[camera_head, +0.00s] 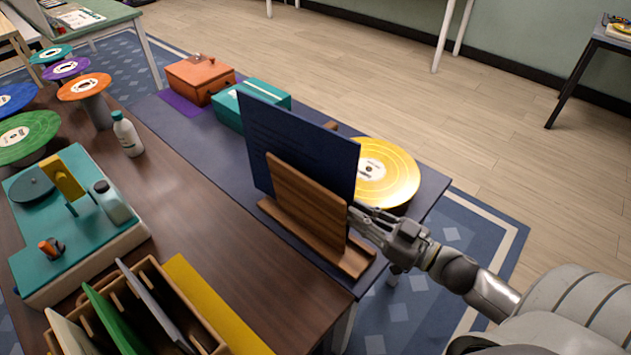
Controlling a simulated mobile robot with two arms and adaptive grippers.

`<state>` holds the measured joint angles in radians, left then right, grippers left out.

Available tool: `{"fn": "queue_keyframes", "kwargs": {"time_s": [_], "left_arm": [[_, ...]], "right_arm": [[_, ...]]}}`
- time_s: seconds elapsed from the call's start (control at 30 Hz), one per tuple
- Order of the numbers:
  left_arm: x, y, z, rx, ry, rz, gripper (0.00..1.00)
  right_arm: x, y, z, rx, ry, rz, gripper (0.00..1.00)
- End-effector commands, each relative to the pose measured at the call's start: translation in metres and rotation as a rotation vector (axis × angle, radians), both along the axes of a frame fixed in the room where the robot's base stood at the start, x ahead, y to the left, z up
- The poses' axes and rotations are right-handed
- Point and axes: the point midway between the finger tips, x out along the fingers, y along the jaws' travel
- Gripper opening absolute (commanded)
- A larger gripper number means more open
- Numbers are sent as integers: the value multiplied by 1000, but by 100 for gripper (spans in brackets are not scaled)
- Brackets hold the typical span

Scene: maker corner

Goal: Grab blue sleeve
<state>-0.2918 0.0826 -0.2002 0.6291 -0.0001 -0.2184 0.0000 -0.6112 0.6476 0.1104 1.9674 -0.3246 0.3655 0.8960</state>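The blue sleeve (298,142) is a large dark blue panel. It stands upright, leaning slightly, in a wooden stand (305,205) on the dark blue table. My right gripper (358,217) is at the sleeve's lower right edge, close beside the stand's upright board. Its fingertips are partly hidden there, so I cannot tell whether they touch or close on the sleeve. My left gripper is not in view.
A yellow record (400,178) lies behind the sleeve, near my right gripper. A teal box (262,100) and an orange box (200,75) stand farther back. A teal record player (75,245), a white bottle (127,135) and a sleeve rack (150,270) are on the left.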

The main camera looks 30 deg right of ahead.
Motion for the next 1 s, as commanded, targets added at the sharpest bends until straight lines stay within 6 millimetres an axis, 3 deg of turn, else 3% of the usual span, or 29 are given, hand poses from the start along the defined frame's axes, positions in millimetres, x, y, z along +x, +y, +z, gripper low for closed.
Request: {"fn": "queue_keyframes", "kwargs": {"time_s": [0.3,0.57,0.7,1.0], "left_arm": [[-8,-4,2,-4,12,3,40],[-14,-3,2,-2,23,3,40],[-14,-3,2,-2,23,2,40],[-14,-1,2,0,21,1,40]], "right_arm": [[32,14,-1,0,-1,0,12],[33,16,-2,1,0,0,12],[33,15,-2,1,0,0,0],[33,16,-1,2,-2,1,0]]}}
